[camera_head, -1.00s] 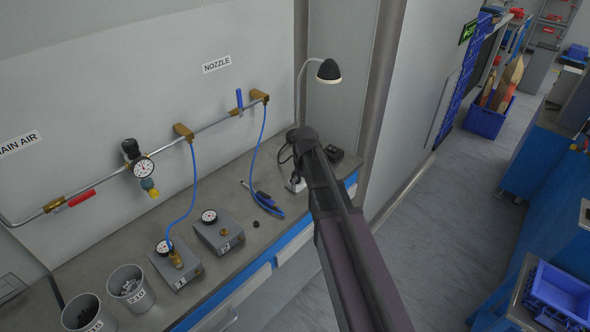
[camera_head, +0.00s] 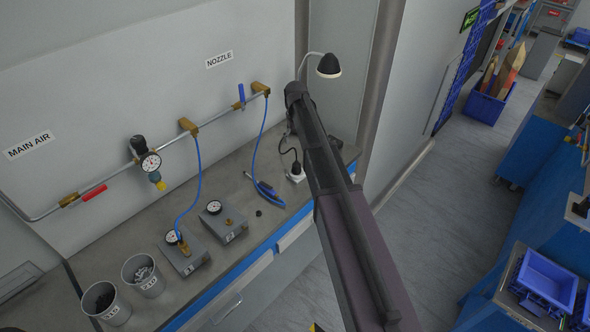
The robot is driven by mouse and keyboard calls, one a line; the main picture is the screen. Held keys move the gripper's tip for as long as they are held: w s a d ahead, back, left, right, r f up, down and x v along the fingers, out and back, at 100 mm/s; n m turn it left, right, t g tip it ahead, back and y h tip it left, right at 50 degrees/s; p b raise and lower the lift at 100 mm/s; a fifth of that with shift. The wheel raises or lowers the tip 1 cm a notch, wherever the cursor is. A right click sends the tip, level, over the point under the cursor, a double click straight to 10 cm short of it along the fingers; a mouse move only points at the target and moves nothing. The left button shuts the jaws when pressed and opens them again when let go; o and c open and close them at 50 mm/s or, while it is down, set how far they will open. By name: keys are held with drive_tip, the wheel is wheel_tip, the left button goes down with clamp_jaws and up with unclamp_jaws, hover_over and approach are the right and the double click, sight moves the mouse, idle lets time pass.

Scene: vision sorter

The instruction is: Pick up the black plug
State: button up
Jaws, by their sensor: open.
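A small black round piece (camera_head: 258,213), which may be the black plug, lies on the grey bench just in front of the blue hose's nozzle end. I cannot tell for certain which of the two is the black plug. My arm crosses the right middle of the view and hides part of the bench behind it.
Two grey gauge boxes (camera_head: 184,254) and (camera_head: 223,224) stand on the bench. Two grey cups (camera_head: 143,288) and (camera_head: 108,314) with small parts stand at the left front. The blue hose (camera_head: 257,150) hangs from the wall pipe. A lamp (camera_head: 329,66) stands at the back right.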

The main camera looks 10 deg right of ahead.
sight(296, 161)
drive_tip(key=shift+d+f+b, duration=0.1)
drive_tip(key=shift+f+b, duration=4.1)
drive_tip(key=shift+f, duration=0.1)
drive_tip(key=shift+f, duration=0.1)
drive_tip(key=f+b, duration=0.3)
drive_tip(key=shift+s, duration=0.2)
drive_tip(key=shift+f+b, duration=1)
drive_tip(key=shift+b, duration=0.15)
clamp_jaws()
